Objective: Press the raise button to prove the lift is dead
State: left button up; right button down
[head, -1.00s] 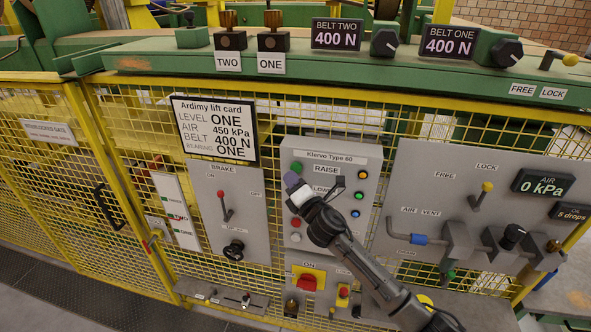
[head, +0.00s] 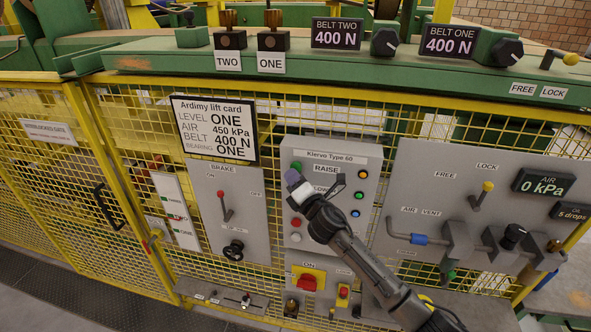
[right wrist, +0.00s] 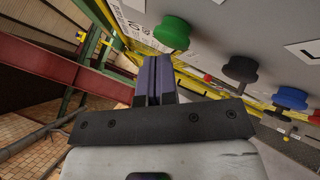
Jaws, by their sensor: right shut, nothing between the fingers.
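The grey lift panel (head: 359,229), headed Klervo Type 60, hangs on the yellow mesh fence. The green button (head: 297,166) beside the RAISE label (head: 326,170) shows at its upper left. My right gripper (head: 293,178) is shut and empty, with its purple fingertips just below that green button. In the right wrist view the green button (right wrist: 173,33) is up and right of the shut fingers (right wrist: 154,78); I cannot tell whether they touch. The LOWER label is partly covered by my gripper. My left gripper is not in view.
A black button (right wrist: 240,69) and a blue button (right wrist: 290,98) stick out beside the green one. A red button (head: 296,222) is below my gripper. The brake panel (head: 237,197) is left, the air panel (head: 440,200) right; its display (head: 542,184) reads 0 kPa.

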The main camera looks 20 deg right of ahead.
jog(key=shift+w+d, duration=0.15)
jog(key=shift+w, duration=0.1)
dwell(0.5)
jog(key=shift+w+d, duration=0.15)
jog(key=shift+w, duration=0.05)
jog(key=shift+s, duration=0.15)
dwell(0.6)
jog(key=shift+s+a, duration=0.5)
jog(key=shift+s, duration=0.15)
jog(key=shift+p, duration=0.3)
jog(key=s+a+p, duration=0.1)
jog(key=s, duration=0.1)
jog(key=s+a+p, duration=0.1)
jog(key=s+a, duration=0.1)
